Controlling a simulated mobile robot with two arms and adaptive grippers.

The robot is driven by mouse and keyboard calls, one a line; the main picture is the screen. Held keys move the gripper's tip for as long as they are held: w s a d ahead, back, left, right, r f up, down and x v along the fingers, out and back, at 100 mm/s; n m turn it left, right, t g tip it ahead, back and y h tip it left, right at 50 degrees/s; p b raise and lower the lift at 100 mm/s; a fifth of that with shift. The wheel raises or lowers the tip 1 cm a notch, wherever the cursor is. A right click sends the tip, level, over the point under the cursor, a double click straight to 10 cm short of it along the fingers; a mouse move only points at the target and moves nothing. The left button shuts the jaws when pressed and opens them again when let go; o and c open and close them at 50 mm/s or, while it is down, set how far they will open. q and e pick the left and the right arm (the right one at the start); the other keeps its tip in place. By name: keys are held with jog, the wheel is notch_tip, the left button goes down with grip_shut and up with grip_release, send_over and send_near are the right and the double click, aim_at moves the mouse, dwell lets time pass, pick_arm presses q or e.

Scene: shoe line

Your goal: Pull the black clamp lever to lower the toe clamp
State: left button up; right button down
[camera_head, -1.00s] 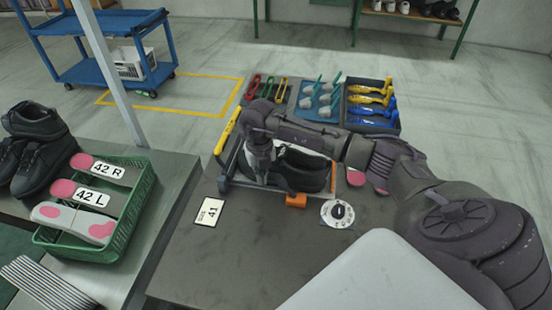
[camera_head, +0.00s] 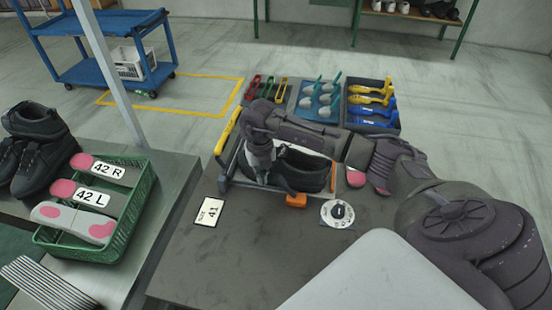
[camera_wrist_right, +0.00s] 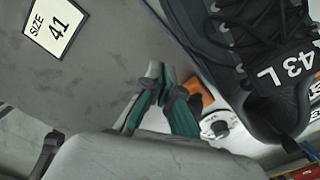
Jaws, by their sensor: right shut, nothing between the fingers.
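My right gripper (camera_head: 262,180) is shut and empty, at the left end of the shoe fixture. In the right wrist view its green-lined fingers (camera_wrist_right: 158,75) meet at the tips, above the grey table and apart from the shoe. A black shoe (camera_head: 305,170) lies in the fixture, partly hidden by my arm; its tag reads 43 L in the wrist view (camera_wrist_right: 270,50). A yellow bar (camera_head: 227,131) stands at the fixture's left. I cannot make out the black clamp lever or the toe clamp for certain; my arm covers part of the fixture. My left gripper is not in view.
An orange block (camera_head: 296,200) and a round dial (camera_head: 337,213) sit in front of the fixture. A size 41 card (camera_head: 210,211) lies left. Trays of blue and yellow tools (camera_head: 372,107) stand behind. A green basket (camera_head: 125,225) is at left.

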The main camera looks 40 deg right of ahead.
aim_at(283, 179)
jog(key=shift+s+d+p, duration=0.4)
jog(key=shift+s+d, duration=0.6)
jog(key=shift+s, duration=0.15)
jog(key=shift+s+d+p, duration=0.35)
jog(key=shift+s+d, duration=0.6)
jog(key=shift+s, duration=0.2)
jog(key=shift+s+d+p, duration=0.3)
jog(key=shift+s+d, duration=1.05)
jog(key=shift+s, duration=0.2)
jog(key=shift+w+a, duration=0.1)
jog(key=shift+w+a, duration=0.45)
jog(key=shift+w, duration=0.05)
notch_tip(283, 179, up, 9)
jog(key=p, duration=0.5)
jog(key=shift+p, duration=0.35)
jog(key=shift+s+f, duration=0.1)
